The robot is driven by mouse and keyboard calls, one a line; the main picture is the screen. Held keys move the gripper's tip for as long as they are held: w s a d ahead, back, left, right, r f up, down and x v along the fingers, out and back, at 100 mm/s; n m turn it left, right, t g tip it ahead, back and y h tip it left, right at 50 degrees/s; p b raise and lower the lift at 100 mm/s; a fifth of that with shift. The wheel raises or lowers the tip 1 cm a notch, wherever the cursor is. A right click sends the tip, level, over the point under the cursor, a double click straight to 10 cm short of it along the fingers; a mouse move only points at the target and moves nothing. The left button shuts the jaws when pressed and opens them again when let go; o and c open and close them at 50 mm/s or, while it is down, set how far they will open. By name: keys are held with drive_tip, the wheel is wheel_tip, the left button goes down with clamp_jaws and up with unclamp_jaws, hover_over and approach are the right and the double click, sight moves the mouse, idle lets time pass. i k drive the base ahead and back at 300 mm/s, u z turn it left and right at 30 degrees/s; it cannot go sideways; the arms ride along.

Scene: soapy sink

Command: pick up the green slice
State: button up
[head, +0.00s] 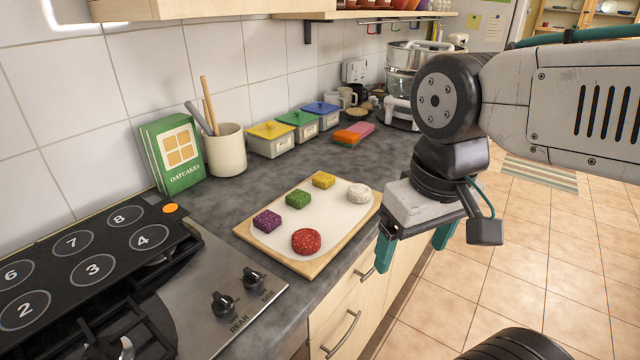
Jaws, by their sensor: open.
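The green slice (298,199) is a small square block lying on a white-topped wooden board (340,226) on the dark counter. It sits between a purple square slice (267,221) at its lower left and a yellow square slice (323,180) at its upper right, apart from both. My gripper (415,246) hangs to the right of the board, over the floor in the picture, with its teal fingers apart and nothing between them.
A round red piece (306,241) and a round whitish piece (359,193) share the board. A stove (175,290) lies at left. A green box (174,155), a utensil crock (225,150) and lidded containers (270,140) stand behind. The counter around the board is mostly clear.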

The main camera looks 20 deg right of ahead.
sight(298, 199)
drive_tip(key=u, duration=0.05)
drive_tip(key=k, duration=0.5)
drive_tip(key=z, duration=1.65)
drive_tip(key=i, duration=1)
drive_tip(key=u, duration=1.9)
drive_tip(key=i, duration=0.5)
drive_tip(key=z, duration=0.05)
